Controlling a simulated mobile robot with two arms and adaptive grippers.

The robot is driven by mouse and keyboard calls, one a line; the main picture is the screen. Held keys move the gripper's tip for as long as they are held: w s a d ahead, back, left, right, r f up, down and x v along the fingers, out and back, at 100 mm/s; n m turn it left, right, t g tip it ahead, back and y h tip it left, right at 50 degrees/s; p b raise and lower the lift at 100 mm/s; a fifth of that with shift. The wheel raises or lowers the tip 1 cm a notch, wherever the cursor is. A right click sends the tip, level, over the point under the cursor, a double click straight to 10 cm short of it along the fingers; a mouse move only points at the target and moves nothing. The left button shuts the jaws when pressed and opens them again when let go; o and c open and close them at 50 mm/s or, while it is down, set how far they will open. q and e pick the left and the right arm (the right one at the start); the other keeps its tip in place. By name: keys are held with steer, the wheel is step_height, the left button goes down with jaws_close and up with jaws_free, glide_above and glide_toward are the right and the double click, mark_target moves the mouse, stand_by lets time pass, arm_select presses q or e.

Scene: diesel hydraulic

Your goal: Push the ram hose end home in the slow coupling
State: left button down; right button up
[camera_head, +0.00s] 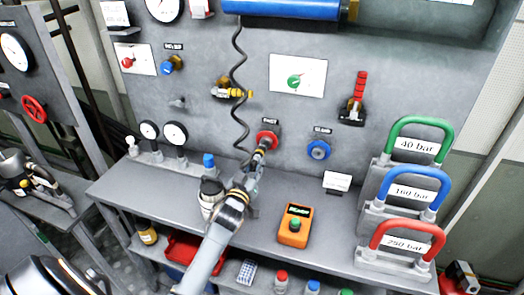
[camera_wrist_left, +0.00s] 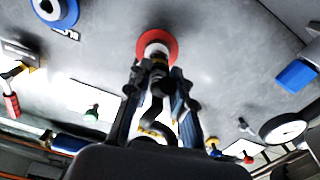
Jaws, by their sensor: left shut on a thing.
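My left gripper (camera_head: 256,163) is shut on the ram hose end (camera_head: 263,148) at the panel, in front of the coupling with the red ring (camera_head: 269,138). In the left wrist view the hose end (camera_wrist_left: 157,62) points into the red ring (camera_wrist_left: 170,40) and meets or nearly meets it; how deep it sits is hidden. A black coiled hose (camera_head: 239,90) hangs from the blue ram (camera_head: 285,9) to the gripper. The blue-ringed coupling (camera_head: 318,149) is to the right and empty; its small label seems to read SLOW. My right gripper is out of view.
An orange handheld box (camera_head: 293,226) lies on the bench (camera_head: 262,222). A blue-capped item (camera_head: 208,160) stands just left of my gripper. Weights with green, blue and red handles (camera_head: 405,240) stand at the right. A yellow valve (camera_head: 235,93) sits above, beside the hose.

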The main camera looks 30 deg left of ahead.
arm_select(q)
steer(key=shift+s+r, duration=0.1)
steer(key=shift+s, duration=0.05)
steer(key=shift+s+d+p, duration=0.15)
steer(key=shift+s+p, duration=0.15)
steer(key=shift+s, duration=0.2)
steer(key=shift+s, duration=0.2)
steer(key=shift+s+d+p, duration=0.2)
steer(key=shift+s+p, duration=0.3)
steer(key=shift+s, duration=0.05)
steer(key=shift+p+v, duration=0.5)
steer(key=shift+v, duration=0.85)
